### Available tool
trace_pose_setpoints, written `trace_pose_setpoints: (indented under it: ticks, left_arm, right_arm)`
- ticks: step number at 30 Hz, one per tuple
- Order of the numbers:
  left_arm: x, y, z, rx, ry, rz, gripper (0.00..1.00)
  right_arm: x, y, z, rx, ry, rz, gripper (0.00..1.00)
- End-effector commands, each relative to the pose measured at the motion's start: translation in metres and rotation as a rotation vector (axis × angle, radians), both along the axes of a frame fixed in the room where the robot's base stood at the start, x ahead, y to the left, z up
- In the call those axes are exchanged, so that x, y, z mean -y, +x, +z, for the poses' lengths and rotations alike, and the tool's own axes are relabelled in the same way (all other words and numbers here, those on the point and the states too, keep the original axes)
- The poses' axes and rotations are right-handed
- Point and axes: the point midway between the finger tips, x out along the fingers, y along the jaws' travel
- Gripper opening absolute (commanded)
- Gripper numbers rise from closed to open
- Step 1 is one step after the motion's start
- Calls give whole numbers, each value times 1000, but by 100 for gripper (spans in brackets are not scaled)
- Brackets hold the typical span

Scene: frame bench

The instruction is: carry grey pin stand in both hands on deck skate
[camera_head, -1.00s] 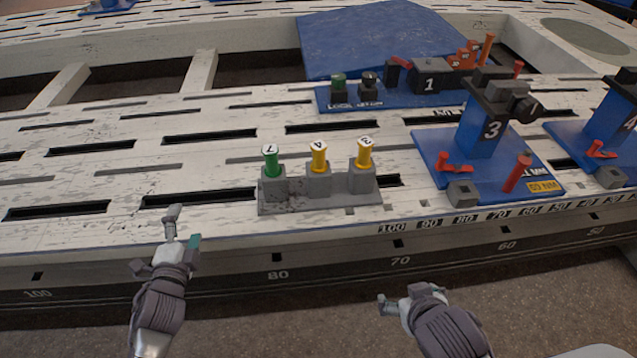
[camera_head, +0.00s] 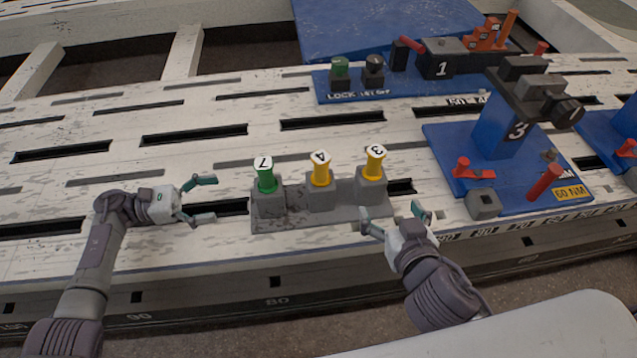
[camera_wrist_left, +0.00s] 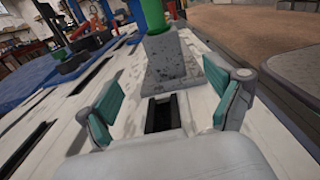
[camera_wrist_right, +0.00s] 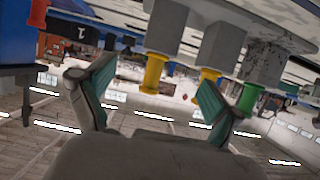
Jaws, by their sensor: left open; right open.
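The grey pin stand (camera_head: 316,214) sits on the slotted white bench near its front edge. It holds a green pin marked 7 (camera_head: 266,176), a yellow pin marked 4 (camera_head: 320,170) and a yellow pin marked 3 (camera_head: 374,162). My left gripper (camera_head: 214,198) is open and empty, just left of the stand's left end. In the left wrist view the stand (camera_wrist_left: 180,62) lies ahead, beyond the open fingers (camera_wrist_left: 165,110). My right gripper (camera_head: 396,216) is open and empty at the stand's front right corner. The deck skate cannot be identified with certainty.
A blue fixture marked 3 (camera_head: 470,150) stands close right of the pin stand. Behind is a blue tray with a block marked 1 (camera_head: 395,92). A large blue panel (camera_head: 385,28) lies further back. The bench left of the stand is clear apart from slots.

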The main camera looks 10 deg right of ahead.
Motion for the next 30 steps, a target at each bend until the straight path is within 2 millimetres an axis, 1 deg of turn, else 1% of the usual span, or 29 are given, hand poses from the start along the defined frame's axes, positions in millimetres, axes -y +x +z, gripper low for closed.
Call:
trace_pose_setpoints:
  ticks: [9, 11, 14, 17, 27, 30]
  left_arm:
    - [-1, -3, -1, 8, 4, -18, 92]
    - [1, -3, -1, 7, 3, -18, 92]
    - [8, -3, -1, 7, 2, -19, 92]
    - [22, -4, 0, 7, 0, -20, 92]
    - [89, -7, 0, 7, -2, -19, 92]
    - [106, -7, 0, 6, -1, -18, 92]
  right_arm:
    - [-1, 0, 1, 4, 2, 1, 92]
    - [-1, 2, 0, 4, 1, 2, 92]
    - [0, 8, -2, 6, 0, 2, 92]
    - [0, 21, -7, 7, -1, 3, 92]
    - [4, 83, -33, 6, -3, 0, 92]
    - [4, 99, -40, 5, -1, 1, 92]
